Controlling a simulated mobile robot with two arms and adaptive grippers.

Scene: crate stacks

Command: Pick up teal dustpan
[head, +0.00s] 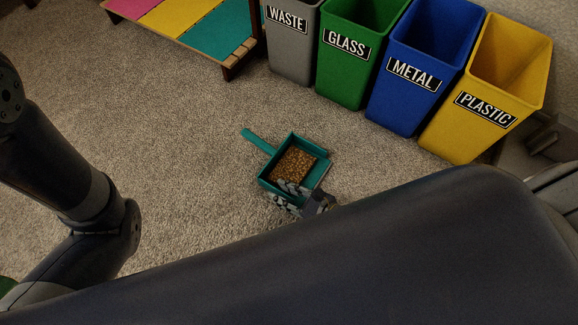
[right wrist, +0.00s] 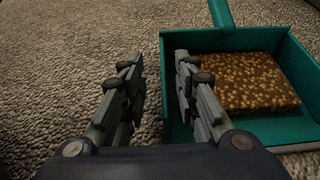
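The teal dustpan (head: 317,173) lies on the carpet with its handle (head: 258,141) pointing up and left. It also shows in the right wrist view (right wrist: 245,40). A brown speckled block of contents (right wrist: 250,82) lies inside it. My right gripper (head: 291,194) is at the pan's near edge. In the right wrist view the right gripper (right wrist: 156,62) is open, with one finger outside the side wall and the other inside the pan. The wall stands between the fingers, with a gap visible. My left arm is at the left; its gripper is out of view.
Grey waste (head: 290,50), green glass (head: 345,70), blue metal (head: 405,95) and yellow plastic (head: 470,130) bins stand in a row at the back right. A low coloured bench (head: 228,65) is at the top. The carpet left of the dustpan is clear.

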